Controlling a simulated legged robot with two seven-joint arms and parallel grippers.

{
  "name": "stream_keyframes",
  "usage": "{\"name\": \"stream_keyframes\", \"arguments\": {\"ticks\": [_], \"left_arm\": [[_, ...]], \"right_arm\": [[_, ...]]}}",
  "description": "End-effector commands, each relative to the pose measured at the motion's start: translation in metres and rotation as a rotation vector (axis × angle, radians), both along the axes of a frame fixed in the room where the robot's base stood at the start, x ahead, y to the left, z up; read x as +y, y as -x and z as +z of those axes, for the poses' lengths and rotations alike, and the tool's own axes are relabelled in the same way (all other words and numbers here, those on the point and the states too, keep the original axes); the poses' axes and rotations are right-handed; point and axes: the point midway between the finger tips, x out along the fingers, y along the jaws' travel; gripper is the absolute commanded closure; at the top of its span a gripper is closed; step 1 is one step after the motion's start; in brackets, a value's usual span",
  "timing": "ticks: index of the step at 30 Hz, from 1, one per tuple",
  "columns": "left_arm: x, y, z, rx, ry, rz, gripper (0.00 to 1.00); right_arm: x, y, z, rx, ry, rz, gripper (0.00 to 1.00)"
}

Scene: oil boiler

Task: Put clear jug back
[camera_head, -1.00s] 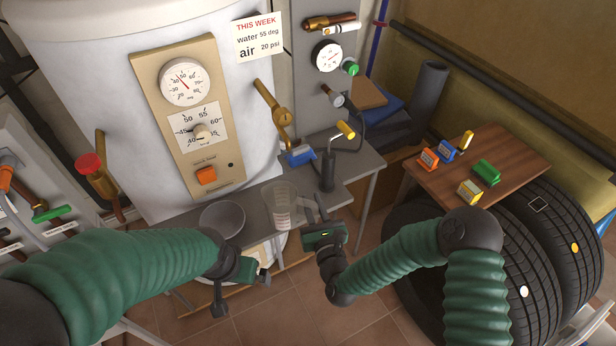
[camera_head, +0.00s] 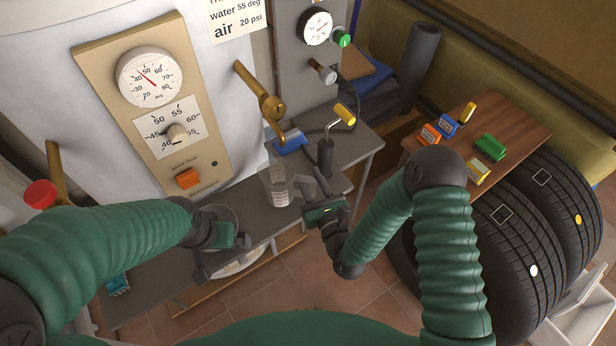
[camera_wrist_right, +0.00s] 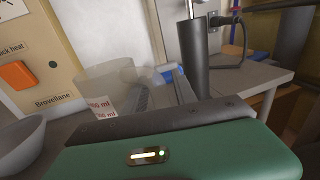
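The clear jug (camera_head: 277,186), a see-through beaker with red markings, stands upright on the grey bench below the brass tap. It also shows in the right wrist view (camera_wrist_right: 103,92). My right gripper (camera_head: 315,188) is just right of the jug, at its handle side. Its fingers look apart, one close to the jug wall; whether they touch the handle is unclear. My left gripper (camera_head: 222,262) is open and empty, low over the bench's front edge, partly covering a grey bowl (camera_head: 228,212). The bowl also shows in the wrist view (camera_wrist_right: 20,145).
A blue-based item (camera_head: 290,143) sits behind the jug. A dark post with a yellow handle (camera_head: 325,155) stands right of it. The brass tap (camera_head: 262,92) hangs above. A wooden board (camera_head: 515,138) with coloured blocks rests near the tyres (camera_head: 515,250) at right.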

Motion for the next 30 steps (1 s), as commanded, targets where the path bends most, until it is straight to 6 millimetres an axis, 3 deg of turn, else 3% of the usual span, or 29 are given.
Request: {"name": "stream_keyframes", "arguments": {"ticks": [9,13,24,30], "left_arm": [[0.000,0.000,0.000,0.000,0.000,-0.001,0.00],[0.000,0.000,0.000,0.000,0.000,-0.001,0.00],[0.000,0.000,-0.005,0.000,0.000,-0.001,0.00],[0.000,0.000,0.001,0.000,0.000,-0.001,0.00]], "right_arm": [[0.001,-0.001,0.000,0.000,0.002,-0.002,0.59],[-0.002,0.009,-0.001,0.002,0.002,-0.001,0.59],[-0.035,0.092,0.000,0.006,-0.002,-0.003,0.59],[-0.041,0.110,0.002,0.002,0.000,-0.003,0.59]]}}
